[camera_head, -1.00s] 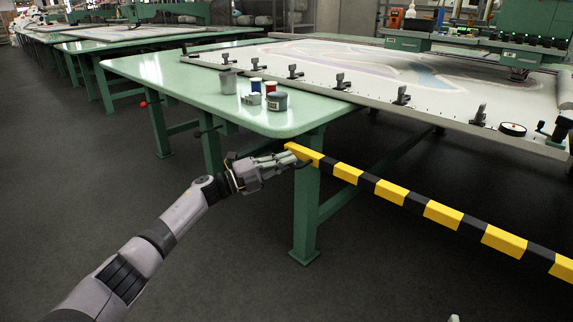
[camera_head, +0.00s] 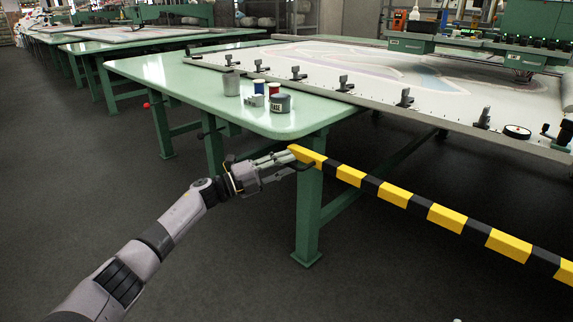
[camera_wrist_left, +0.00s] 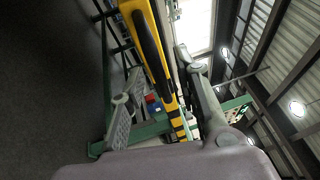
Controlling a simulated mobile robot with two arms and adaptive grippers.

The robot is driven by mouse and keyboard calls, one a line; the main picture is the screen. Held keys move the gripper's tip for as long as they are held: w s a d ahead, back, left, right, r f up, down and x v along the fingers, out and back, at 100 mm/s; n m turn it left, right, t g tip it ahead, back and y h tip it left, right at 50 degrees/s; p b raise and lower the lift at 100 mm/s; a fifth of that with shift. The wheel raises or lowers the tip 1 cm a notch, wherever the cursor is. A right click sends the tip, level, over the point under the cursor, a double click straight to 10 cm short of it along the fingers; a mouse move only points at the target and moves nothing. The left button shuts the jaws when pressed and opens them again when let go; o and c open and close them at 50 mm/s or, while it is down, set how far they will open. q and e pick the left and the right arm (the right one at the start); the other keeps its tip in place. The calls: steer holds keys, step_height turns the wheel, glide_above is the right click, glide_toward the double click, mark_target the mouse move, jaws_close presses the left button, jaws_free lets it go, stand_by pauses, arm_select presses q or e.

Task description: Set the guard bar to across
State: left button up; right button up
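The guard bar (camera_head: 447,218) is a long yellow-and-black striped bar. It runs from beside the green table's front leg to the right edge of the head view. My left gripper (camera_head: 289,160) is at the bar's left end, near a dark handle (camera_head: 305,166). In the left wrist view, the bar (camera_wrist_left: 146,22) and its dark handle (camera_wrist_left: 150,48) show between the two spread fingers (camera_wrist_left: 160,72). The fingers look open; I cannot tell whether either touches the handle. My right gripper is not in view.
The green table (camera_head: 165,72) stands behind the bar, its front leg (camera_head: 308,215) close to my left gripper. Spools, a grey cup (camera_head: 231,84) and a dark tin (camera_head: 280,103) stand on it. A clamped frame (camera_head: 440,112) lies behind. The floor in front is clear.

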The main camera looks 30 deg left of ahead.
arm_select(q)
steer(key=v, duration=1.1)
steer(key=shift+a, duration=0.1)
